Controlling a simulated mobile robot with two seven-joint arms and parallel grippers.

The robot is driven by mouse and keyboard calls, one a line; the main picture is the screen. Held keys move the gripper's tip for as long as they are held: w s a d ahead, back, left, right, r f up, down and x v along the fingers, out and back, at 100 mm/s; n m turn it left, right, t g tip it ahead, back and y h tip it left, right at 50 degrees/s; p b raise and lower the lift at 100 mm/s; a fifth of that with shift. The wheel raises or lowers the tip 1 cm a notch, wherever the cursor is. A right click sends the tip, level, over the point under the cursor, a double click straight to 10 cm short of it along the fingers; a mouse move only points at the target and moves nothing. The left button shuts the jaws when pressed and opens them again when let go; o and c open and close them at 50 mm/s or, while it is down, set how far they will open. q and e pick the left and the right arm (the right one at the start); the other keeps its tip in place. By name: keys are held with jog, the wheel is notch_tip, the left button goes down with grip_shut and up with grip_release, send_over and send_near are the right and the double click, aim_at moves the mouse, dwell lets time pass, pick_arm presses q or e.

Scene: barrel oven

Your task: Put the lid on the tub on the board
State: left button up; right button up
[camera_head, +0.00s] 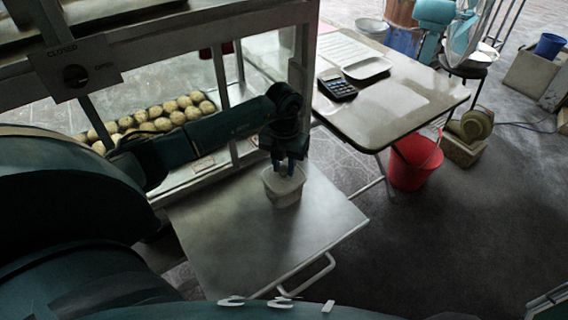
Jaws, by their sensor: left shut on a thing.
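A small whitish tub (283,195) stands upright on the grey metal board (225,245), near its back edge. My left gripper (287,172) points down right over the tub, its fingertips at the level of the tub's top. It is shut on what looks like the pale lid (276,178), which lies at the tub's rim. The fingers partly hide the lid, and I cannot tell whether it sits fully on the rim. My right gripper is not in view.
A glass display case with several round buns (160,118) stands behind the board at left. The board's front is clear.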

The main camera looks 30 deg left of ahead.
pick_arm(q)
jog(key=o, duration=1.5)
jog(key=shift+r+p, duration=2.85)
jog(key=shift+r, duration=0.65)
grip_shut()
jog(key=shift+f, duration=0.2)
